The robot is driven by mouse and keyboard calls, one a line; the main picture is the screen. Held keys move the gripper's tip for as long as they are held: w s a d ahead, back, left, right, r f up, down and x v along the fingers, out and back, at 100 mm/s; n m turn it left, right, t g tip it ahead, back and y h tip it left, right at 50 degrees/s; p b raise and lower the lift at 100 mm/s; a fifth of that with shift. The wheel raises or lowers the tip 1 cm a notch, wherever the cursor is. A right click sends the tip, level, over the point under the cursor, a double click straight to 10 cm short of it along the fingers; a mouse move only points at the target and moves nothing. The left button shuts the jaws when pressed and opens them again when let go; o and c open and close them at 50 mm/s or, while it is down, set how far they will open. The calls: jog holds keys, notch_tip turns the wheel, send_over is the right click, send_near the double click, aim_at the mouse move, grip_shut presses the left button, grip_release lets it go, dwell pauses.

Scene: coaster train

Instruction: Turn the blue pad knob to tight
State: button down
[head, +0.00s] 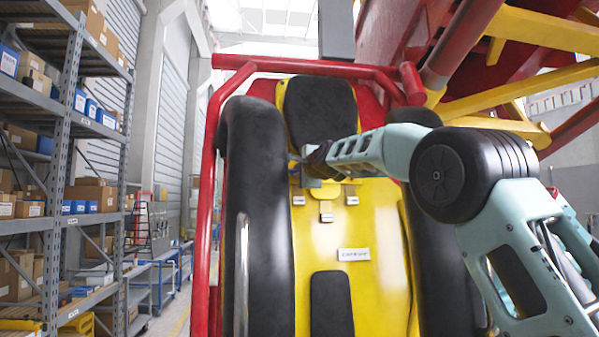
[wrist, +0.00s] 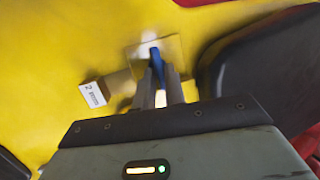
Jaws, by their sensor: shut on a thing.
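The blue pad knob (wrist: 157,62) stands on a tan square plate (wrist: 172,50) on the yellow seat back, in the wrist view. My gripper (wrist: 159,80) is shut on the blue knob, one finger on each side of it. The knob's lower part is hidden between the fingers. A white tag (wrist: 92,94) with small print sits to the left of the plate. In the head view my gripper (head: 318,166) reaches the seat just below the black headrest (head: 321,112). My wrist hides most of the knob there.
Black padded restraints (head: 257,190) flank the yellow seat (head: 378,290), inside a red tube frame (head: 203,230). Small tags, including a larger one (head: 354,254), sit on the seat. Shelves with boxes (head: 63,150) stand at the left. A black pad (wrist: 262,70) is close on the gripper's right.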

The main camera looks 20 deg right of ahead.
jog(key=c, duration=1.5)
grip_release()
jog(key=s+r+n+g+y+b, duration=0.15)
jog(key=s+r+n, duration=0.25)
jog(key=s+n, duration=0.4)
jog(key=s+r+n+g+h+b, duration=0.1)
jog(key=s+r+n+g+b, duration=0.2)
jog(key=s+n, duration=0.45)
jog(key=shift+s+a+f+n+g+p, duration=0.3)
jog(key=shift+f+g, duration=0.6)
jog(key=shift+f, duration=4.25)
jog(key=shift+s+a+f+n+g+p, duration=0.15)
jog(key=shift+s+a+f+g+p, duration=0.45)
jog(key=shift+f, duration=4.55)
jog(key=shift+s+a+f+n+g, duration=0.2)
jog(key=shift+s+f+g, duration=0.65)
jog(key=shift+f, duration=4.3)
